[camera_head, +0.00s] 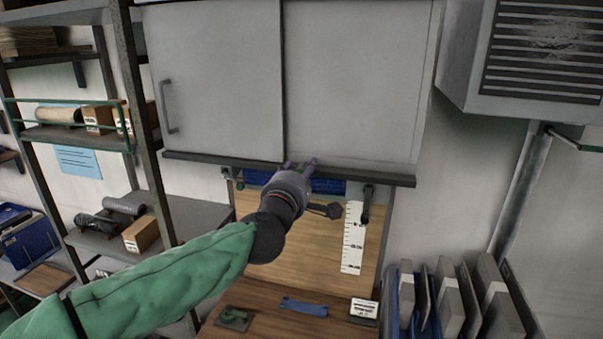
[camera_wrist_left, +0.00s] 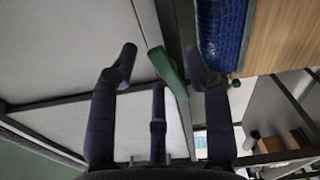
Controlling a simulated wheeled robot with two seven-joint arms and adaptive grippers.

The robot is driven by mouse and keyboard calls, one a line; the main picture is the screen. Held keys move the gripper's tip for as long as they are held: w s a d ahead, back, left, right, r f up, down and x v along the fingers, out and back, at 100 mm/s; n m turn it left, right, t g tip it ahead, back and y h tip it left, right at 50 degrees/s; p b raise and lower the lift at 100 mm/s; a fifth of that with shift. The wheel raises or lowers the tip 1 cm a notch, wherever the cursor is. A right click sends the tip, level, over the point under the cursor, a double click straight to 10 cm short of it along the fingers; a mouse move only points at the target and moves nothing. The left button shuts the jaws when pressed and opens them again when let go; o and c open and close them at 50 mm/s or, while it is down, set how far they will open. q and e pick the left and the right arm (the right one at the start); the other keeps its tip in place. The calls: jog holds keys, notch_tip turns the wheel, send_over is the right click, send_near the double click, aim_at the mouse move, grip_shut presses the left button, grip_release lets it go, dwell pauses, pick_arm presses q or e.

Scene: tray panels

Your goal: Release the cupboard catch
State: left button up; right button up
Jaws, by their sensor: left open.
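The cupboard (camera_head: 350,75) is a grey wall unit with a flat left door (camera_head: 215,70) that has a bar handle (camera_head: 168,106). My left gripper (camera_head: 301,163) is at the cupboard's lower edge, near the door's right edge. In the left wrist view its jaws (camera_wrist_left: 159,58) are open and empty. A small green tab (camera_wrist_left: 166,70), which looks like the catch, shows between the fingers, nearer the right one. I cannot tell whether a finger touches it. In the head view the gripper hides that spot. My right gripper is not in view.
A dark ledge (camera_head: 225,158) runs under the cupboard. Below are a wooden board, a white ruler (camera_head: 353,238) and a wooden worktop (camera_head: 265,325) with small items. A shelf rack (camera_head: 145,110) stands left; a vented grey box (camera_head: 480,100) hangs right, above upright panels (camera_head: 450,305).

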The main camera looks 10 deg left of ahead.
pick_arm(q)
grip_shut()
jog(key=shift+d+f+m+p, duration=0.1)
jog(key=shift+f+m+p, duration=0.2)
jog(key=shift+m, duration=0.45)
jog(key=shift+d+f+m+p, duration=0.15)
jog(key=shift+f+m, duration=0.15)
jog(key=shift+m, duration=0.45)
jog(key=shift+a, duration=0.1)
grip_release()
